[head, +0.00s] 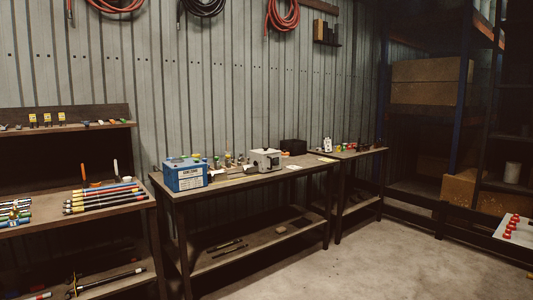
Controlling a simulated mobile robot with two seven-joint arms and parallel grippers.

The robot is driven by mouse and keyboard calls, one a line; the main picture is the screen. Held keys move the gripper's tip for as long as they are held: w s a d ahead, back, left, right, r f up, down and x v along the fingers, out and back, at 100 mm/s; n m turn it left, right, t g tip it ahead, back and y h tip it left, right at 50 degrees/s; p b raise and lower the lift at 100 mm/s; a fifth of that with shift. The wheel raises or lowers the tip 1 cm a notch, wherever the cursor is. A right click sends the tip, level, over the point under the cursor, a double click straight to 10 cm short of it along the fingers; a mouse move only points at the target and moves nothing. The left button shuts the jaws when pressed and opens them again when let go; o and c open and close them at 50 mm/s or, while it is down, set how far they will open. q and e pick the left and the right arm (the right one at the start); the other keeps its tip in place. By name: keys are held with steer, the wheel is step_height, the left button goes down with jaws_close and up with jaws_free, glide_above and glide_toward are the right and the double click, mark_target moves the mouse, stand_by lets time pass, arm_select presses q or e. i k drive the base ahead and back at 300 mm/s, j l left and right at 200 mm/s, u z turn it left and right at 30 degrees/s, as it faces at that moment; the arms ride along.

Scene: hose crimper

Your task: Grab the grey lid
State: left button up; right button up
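I cannot clearly pick out a grey lid in the head view; several small caps and fittings (228,160) on the middle workbench (240,184) are too small to tell apart. A blue boxy machine (185,175) stands at the left end of this bench. A light grey machine (265,160) stands near its middle, with a black box (293,147) behind it to the right. Neither of my grippers shows in the view.
A left shelf (120,202) holds several hoses. A side table (350,153) right of the bench carries small items. A pale tray (513,236) with several red caps is at the right edge. Shelving (465,100) fills the back right. The concrete floor (380,260) in front is clear.

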mark_target(265, 150)
steer(key=i+z, duration=0.15)
steer(key=i, duration=0.8)
steer(key=i+z, duration=0.25)
steer(key=i, duration=0.25)
steer(key=i+z, duration=0.2)
steer(key=i, duration=0.25)
steer(key=i+j+z, duration=0.25)
steer(key=i, duration=0.2)
steer(key=i+l+z, duration=0.1)
steer(key=i, duration=0.65)
steer(key=i+l, duration=0.15)
steer(key=i, duration=0.65)
steer(key=i+u, duration=0.4)
steer(key=i+l+u, duration=0.1)
steer(key=i+u, duration=0.3)
steer(key=i+l+u, duration=0.15)
steer(key=u, duration=0.2)
steer(key=i+l, duration=0.05)
